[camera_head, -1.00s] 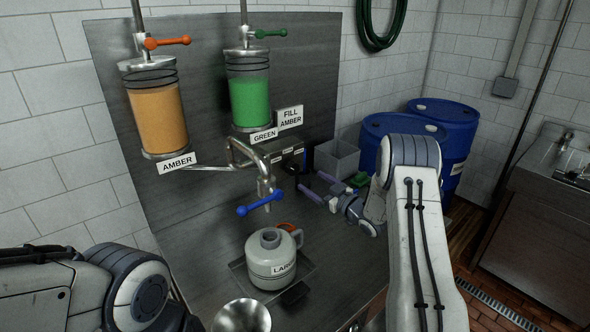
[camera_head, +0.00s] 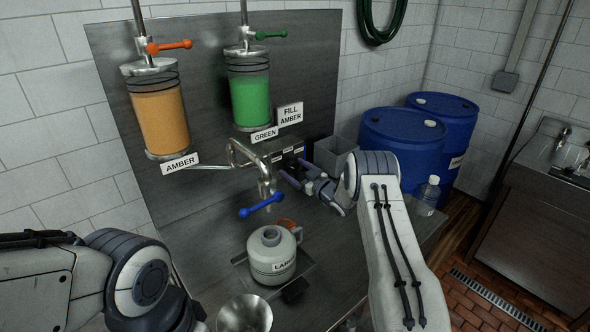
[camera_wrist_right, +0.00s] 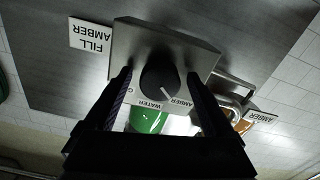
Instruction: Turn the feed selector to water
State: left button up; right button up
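The feed selector is a round black knob (camera_wrist_right: 159,76) on a grey box (camera_wrist_right: 185,42), with WATER (camera_wrist_right: 149,104) and AMBER (camera_wrist_right: 180,102) labels upside down beneath it in the right wrist view. Its white pointer mark points down and slightly right, near the border of those two labels. A third label at the left is mostly hidden by a finger. My right gripper (camera_wrist_right: 158,92) is open, with one finger on each side of the knob; I cannot tell whether they touch it. In the head view my right gripper (camera_head: 288,172) is at the box. My left gripper is out of view.
A grey jug (camera_head: 271,262) stands below the tap with the blue lever (camera_head: 260,205). The amber (camera_head: 161,118) and green (camera_head: 250,102) cylinders hang on the panel. A grey bin (camera_head: 333,152), a clear bottle (camera_head: 428,192) and blue drums (camera_head: 403,137) are to the right.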

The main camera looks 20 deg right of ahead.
jog(key=c, duration=1.3)
jog(key=shift+f+m+b, duration=0.2)
jog(key=shift+m+b, duration=0.7)
jog(key=shift+b, duration=0.25)
jog(key=m+b, duration=0.2)
jog(key=shift+m, duration=0.3)
jog(key=shift+r+m+b, duration=0.15)
jog(key=shift+m+b, duration=0.4)
jog(key=shift+m, duration=0.65)
jog(key=shift+m+b, duration=0.3)
jog(key=shift+m, duration=1.1)
jog(key=o, duration=1.4)
jog(key=shift+c, duration=0.2)
jog(key=shift+s+d, duration=0.1)
jog(key=shift+s, duration=0.05)
